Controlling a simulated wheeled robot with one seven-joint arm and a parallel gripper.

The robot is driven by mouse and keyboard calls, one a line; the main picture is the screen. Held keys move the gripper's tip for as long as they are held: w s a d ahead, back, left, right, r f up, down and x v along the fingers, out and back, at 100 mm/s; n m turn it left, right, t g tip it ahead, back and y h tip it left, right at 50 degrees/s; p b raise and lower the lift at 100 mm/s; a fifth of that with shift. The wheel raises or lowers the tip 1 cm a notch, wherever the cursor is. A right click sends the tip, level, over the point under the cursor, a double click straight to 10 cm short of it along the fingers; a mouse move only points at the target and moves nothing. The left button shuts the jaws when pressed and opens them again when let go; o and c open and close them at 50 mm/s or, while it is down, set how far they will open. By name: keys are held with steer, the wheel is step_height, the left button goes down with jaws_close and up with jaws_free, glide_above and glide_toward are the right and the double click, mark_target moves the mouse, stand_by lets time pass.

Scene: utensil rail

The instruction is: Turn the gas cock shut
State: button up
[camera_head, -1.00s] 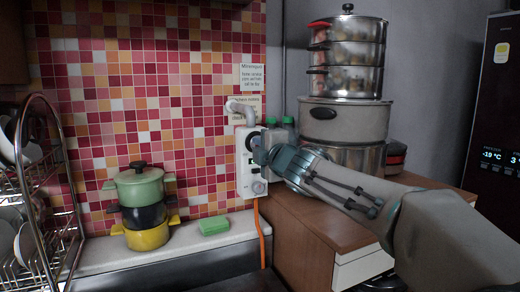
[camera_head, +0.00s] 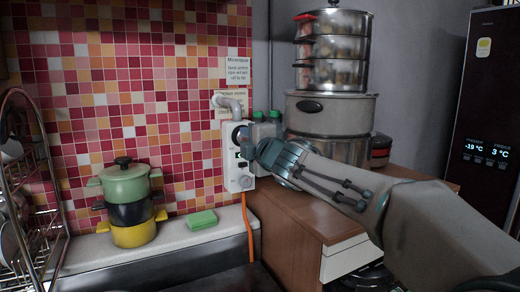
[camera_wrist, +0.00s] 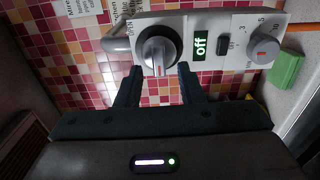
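A white wall unit (camera_head: 233,172) hangs on the tiled wall with a grey pipe (camera_head: 230,101) at its top. In the wrist view, its face (camera_wrist: 214,22) carries a large round grey knob (camera_wrist: 158,46) with a raised grip and a red mark towards the lower edge of the picture. In the head view, my gripper (camera_head: 250,144) hides part of the unit.
A smaller numbered dial (camera_wrist: 263,52) and a dark switch (camera_wrist: 225,45) share the unit's face. An orange hose (camera_head: 247,222) hangs below. Green bottles (camera_head: 266,117) and stacked pots (camera_head: 332,115) stand close on the right; a green sponge (camera_head: 202,220) lies left.

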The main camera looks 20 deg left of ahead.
steer(key=v, duration=1.3)
steer(key=shift+d, duration=0.1)
